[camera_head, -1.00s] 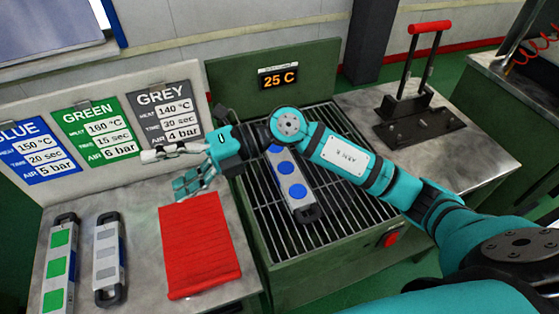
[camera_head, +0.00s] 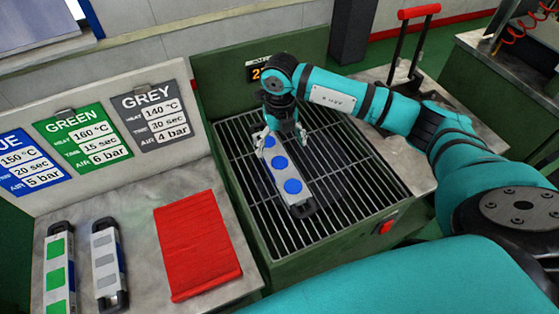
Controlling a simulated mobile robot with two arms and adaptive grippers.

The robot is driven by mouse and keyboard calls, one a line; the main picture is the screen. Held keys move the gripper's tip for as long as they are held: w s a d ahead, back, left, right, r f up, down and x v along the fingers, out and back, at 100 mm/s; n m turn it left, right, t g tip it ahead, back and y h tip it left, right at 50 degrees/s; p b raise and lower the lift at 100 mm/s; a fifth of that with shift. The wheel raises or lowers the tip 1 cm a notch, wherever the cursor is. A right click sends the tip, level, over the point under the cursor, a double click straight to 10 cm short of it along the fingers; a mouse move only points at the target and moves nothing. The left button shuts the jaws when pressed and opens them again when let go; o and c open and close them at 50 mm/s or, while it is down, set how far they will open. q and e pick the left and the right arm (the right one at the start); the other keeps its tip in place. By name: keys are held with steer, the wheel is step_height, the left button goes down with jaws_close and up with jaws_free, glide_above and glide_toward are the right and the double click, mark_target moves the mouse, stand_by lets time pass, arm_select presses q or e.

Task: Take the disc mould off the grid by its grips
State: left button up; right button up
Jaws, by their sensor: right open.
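The disc mould (camera_head: 286,176) is a grey bar with blue discs and dark end grips. It lies on the metal grid (camera_head: 340,205) of the green cooling box. Its near grip (camera_head: 303,208) is in plain sight; its far grip is hidden by my right gripper. My right gripper (camera_head: 278,142) is open and points down at the far end of the mould. I cannot tell whether its fingers touch the mould. My left gripper is not in view.
A red folded cloth (camera_head: 197,245) lies on the left bench. A green-marked mould (camera_head: 58,270) and a grey-marked mould (camera_head: 107,265) lie left of it. A press with a red handle (camera_head: 418,11) stands at the back right. A red button (camera_head: 386,227) is on the box front.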

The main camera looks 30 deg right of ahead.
mark_target(279, 162)
step_height(279, 162, down, 3)
steer(key=shift+a+f+p, duration=0.1)
steer(key=shift+p, duration=0.2)
steer(key=shift+s+f+p, duration=0.1)
steer(key=shift+f+p, duration=0.4)
steer(key=shift+f, duration=0.05)
step_height(279, 162, down, 4)
steer(key=shift+r+p, duration=0.15)
steer(key=shift+p, duration=0.6)
steer(key=shift+f, duration=0.35)
steer(key=c, duration=1.7)
steer(key=shift+w+r, duration=0.15)
steer(key=shift+w, duration=0.05)
steer(key=shift+c, duration=0.5)
